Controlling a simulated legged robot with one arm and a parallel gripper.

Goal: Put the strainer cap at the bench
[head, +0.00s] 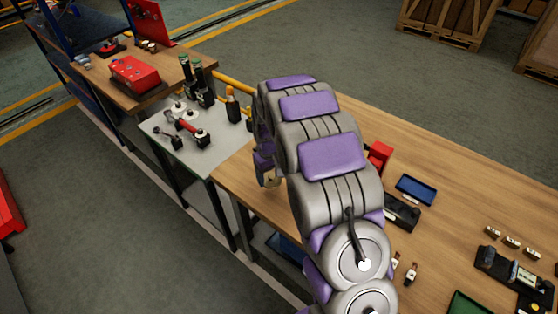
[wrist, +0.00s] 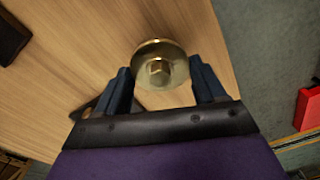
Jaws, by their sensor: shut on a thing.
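The strainer cap (wrist: 158,68) is a round brass disc with a square boss, seen in the wrist view. My gripper (wrist: 160,80) is shut on it, with one dark finger on each side. The cap is held over the wooden bench (wrist: 75,45), close to the bench edge; its height above the top cannot be told. In the head view the bench (head: 455,175) runs across the right side.
A grey metal table (head: 165,150) with tools and bottles adjoins the bench. A blue tray (head: 415,189), a red bin (head: 378,157), a green tray (head: 468,304) and several small parts lie on the bench. A red toolbox (head: 135,75) sits on the far table. Some bench top is bare.

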